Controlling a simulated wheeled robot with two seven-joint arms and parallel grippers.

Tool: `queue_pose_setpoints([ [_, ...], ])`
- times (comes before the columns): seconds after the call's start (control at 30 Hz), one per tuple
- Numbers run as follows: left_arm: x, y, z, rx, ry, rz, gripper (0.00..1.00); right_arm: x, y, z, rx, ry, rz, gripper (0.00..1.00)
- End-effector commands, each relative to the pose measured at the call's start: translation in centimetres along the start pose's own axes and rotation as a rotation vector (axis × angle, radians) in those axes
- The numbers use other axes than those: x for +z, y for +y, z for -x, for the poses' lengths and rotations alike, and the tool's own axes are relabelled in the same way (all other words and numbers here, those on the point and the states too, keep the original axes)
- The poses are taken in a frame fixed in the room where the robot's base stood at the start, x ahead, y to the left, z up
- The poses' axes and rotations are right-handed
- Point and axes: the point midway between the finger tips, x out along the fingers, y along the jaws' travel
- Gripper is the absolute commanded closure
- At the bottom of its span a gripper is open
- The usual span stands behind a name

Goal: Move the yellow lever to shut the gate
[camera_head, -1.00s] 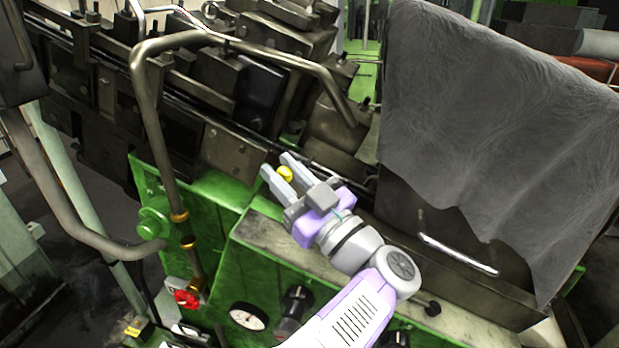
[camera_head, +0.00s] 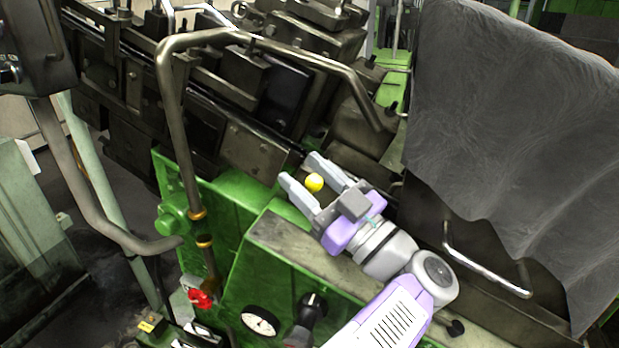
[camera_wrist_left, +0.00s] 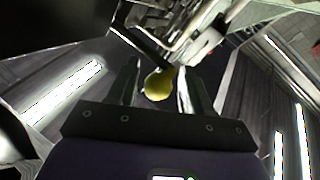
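The yellow lever shows as a round yellow knob (camera_head: 314,183) in the head view, on the machine above the green housing. In the left wrist view the knob (camera_wrist_left: 159,85) sits between the two fingers, with a visible gap to each. My left gripper (camera_head: 300,170) is open around the knob; it also shows in the left wrist view (camera_wrist_left: 160,80). The lever's rod is mostly hidden. I cannot make out the gate among the dark machine parts. My right gripper is not in view.
A bent metal pipe (camera_head: 176,120) stands left of the gripper. A grey cloth (camera_head: 500,120) hangs at the right, with a metal handle (camera_head: 485,272) below it. A red valve handle (camera_head: 200,298) and a dial (camera_head: 260,321) sit on the green housing (camera_head: 262,280) at the front.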

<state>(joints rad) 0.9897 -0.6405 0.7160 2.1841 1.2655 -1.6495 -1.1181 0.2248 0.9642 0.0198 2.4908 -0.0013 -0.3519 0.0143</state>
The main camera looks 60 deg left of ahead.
Motion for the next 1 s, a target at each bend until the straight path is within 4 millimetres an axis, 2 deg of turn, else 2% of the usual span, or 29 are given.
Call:
queue_pose_setpoints([
  [0.33, 0.1, 0.0, 0.5, 0.000, -0.001, -0.001, 0.50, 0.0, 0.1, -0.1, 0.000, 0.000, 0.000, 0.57],
  [0.7, 0.2, 0.0, 6.1, 0.000, -0.001, -0.002, 0.50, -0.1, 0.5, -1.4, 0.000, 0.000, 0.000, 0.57],
  [0.83, 0.1, 0.0, 7.2, 0.000, -0.001, -0.001, 0.50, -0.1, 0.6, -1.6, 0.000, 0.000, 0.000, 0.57],
  [1.0, 0.1, 0.0, 7.6, -0.001, -0.002, -0.001, 0.50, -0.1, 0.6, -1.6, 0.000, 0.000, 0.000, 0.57],
])
